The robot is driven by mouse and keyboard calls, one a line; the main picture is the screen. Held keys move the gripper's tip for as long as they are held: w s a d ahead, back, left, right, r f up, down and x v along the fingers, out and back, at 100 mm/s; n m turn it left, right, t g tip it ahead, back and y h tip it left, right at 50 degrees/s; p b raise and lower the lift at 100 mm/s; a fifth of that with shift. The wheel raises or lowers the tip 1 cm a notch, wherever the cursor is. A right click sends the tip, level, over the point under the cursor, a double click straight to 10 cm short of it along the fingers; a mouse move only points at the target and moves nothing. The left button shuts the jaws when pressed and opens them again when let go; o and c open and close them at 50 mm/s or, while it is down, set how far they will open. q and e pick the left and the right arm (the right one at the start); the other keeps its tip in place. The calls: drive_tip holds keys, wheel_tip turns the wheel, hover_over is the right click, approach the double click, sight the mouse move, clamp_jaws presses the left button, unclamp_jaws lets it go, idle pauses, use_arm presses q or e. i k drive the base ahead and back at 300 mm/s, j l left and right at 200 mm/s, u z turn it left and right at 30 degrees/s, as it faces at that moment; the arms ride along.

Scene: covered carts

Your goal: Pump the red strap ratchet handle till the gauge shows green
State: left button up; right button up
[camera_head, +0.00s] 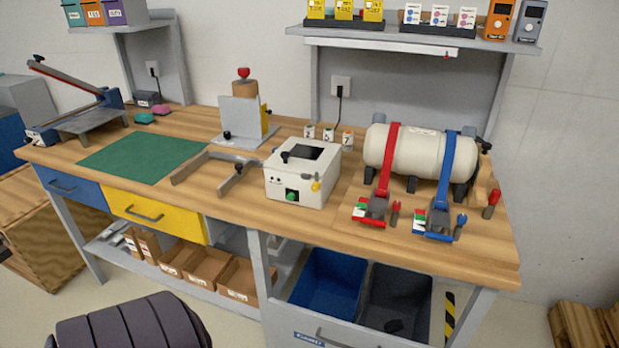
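A cream tank (405,152) lies on its side at the right end of the workbench. A red strap (383,160) runs over its left part down to the red strap ratchet (376,207) on the bench top. Its red handle (369,221) lies low at the front. A small gauge plate (360,208) with green, white and red marks sits at its left; its reading is too small to tell. A blue strap (447,165) runs over the tank's right part to a similar blue ratchet (440,222) with its own gauge (419,221). Neither of my grippers is in view.
A white box (302,178) with a green button stands left of the red ratchet. A red-handled tool (493,199) stands at the bench's right. A green mat (143,156) lies left. Blue and grey bins (329,283) sit below. The bench's front strip (400,250) is clear.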

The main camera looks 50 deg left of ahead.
sight(377, 206)
drive_tip(key=u, duration=1.1)
